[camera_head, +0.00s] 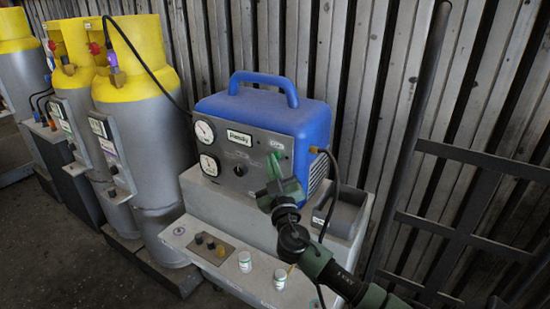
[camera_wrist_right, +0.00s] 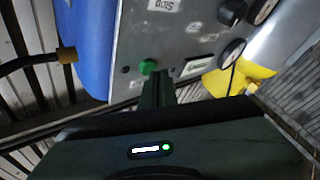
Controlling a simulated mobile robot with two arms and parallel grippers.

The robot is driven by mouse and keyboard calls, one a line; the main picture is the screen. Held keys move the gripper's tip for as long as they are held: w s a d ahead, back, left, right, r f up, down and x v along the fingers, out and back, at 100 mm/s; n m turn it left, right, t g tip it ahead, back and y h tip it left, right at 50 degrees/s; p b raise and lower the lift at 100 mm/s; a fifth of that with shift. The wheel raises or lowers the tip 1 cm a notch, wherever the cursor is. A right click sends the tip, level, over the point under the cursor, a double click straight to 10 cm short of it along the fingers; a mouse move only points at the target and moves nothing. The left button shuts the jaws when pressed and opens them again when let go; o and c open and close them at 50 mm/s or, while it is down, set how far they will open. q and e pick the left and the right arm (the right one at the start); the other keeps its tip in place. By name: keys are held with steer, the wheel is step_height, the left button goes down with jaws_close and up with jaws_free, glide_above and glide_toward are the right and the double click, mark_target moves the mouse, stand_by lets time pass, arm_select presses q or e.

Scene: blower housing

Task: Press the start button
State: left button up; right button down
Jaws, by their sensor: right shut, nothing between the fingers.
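The blue machine (camera_head: 265,108) has a grey front panel (camera_head: 236,165) with gauges and a dark knob. A round green button (camera_wrist_right: 148,66) shows on that panel in the wrist view, where the panel appears turned over. My right gripper (camera_head: 275,166) is shut and empty in front of the panel's right part, and hides the button in the head view. In the wrist view the shut fingertips (camera_wrist_right: 158,78) are right by the button, overlapping its edge. I cannot tell whether they touch it. My left gripper is not in view.
The machine stands on a grey cart (camera_head: 235,209). Its lower shelf carries small white jars (camera_head: 245,262) and a plate with knobs (camera_head: 211,246). Grey cylinders with yellow tops (camera_head: 135,60) stand at left. A dark metal rack (camera_head: 455,215) is at right.

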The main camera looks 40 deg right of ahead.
steer(key=shift+w+d, duration=0.1)
steer(key=shift+d, duration=0.1)
stand_by(0.4)
steer(key=shift+s+a+b, duration=0.2)
steer(key=shift+a+b, duration=0.15)
steer(key=shift+a, duration=0.1)
steer(key=s+a, duration=0.2)
steer(key=a, duration=0.3)
steer(key=shift+s+a, duration=0.15)
steer(key=shift+a, duration=0.15)
stand_by(0.3)
stand_by(0.6)
